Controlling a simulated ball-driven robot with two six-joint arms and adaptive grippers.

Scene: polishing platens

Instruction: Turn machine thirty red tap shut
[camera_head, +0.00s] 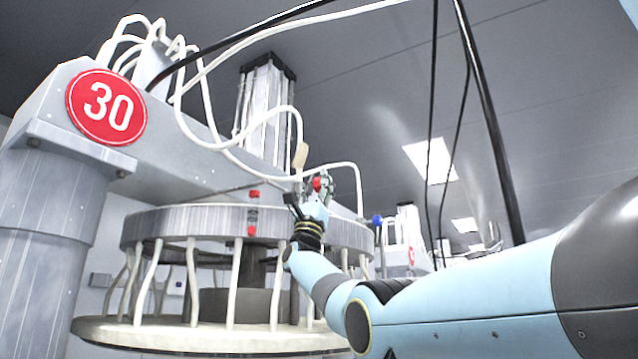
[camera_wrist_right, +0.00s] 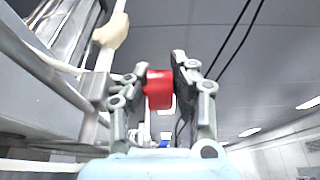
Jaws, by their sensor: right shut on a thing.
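The red tap (camera_wrist_right: 158,90) sits between the two fingers of my right gripper (camera_wrist_right: 160,88) in the right wrist view, and the gripper is shut on it. In the head view the red tap (camera_head: 319,184) shows as a small red spot at my right gripper (camera_head: 318,186), in front of the machine's round upper ring. Machine thirty (camera_head: 200,115) is a grey polishing machine with a round red sign (camera_head: 106,107) reading 30. How far the tap is turned cannot be told. My left gripper is in neither view.
White hoses (camera_head: 270,110) loop over the machine close to my right gripper. Another red fitting (camera_head: 254,212) is on the ring's front. A blue knob (camera_head: 377,220) stands to the right of the gripper. Black cables (camera_head: 433,120) hang at the right.

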